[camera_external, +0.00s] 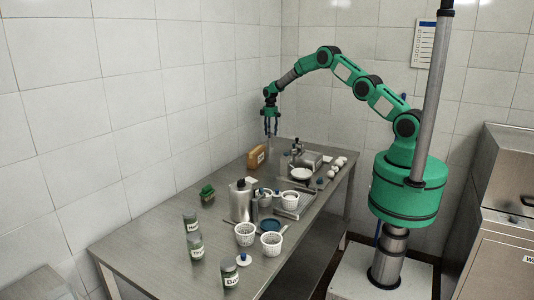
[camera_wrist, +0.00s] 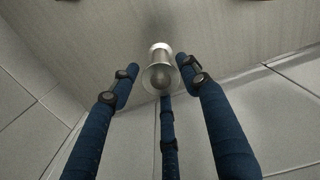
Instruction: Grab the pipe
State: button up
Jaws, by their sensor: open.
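In the wrist view, a shiny metal pipe-like piece (camera_wrist: 160,54) with a flared, rounded near end lies between the fingertips of my gripper (camera_wrist: 157,72). My gripper's blue fingers are spread, with gaps visible on the left and right of the piece. The lower middle finger ends close to its near end; I cannot tell whether they touch. In the external view, my gripper (camera_external: 270,126) points down over the far end of the table, near the tiled wall. The metal piece is too small to make out clearly there.
The steel table (camera_external: 135,250) holds a brown box (camera_external: 257,158) near my gripper. Tiled walls bound the table's left and far sides.

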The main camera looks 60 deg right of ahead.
aim_at(270, 141)
jog(key=shift+f, duration=0.75)
jog(key=shift+f, duration=2.6)
grip_shut()
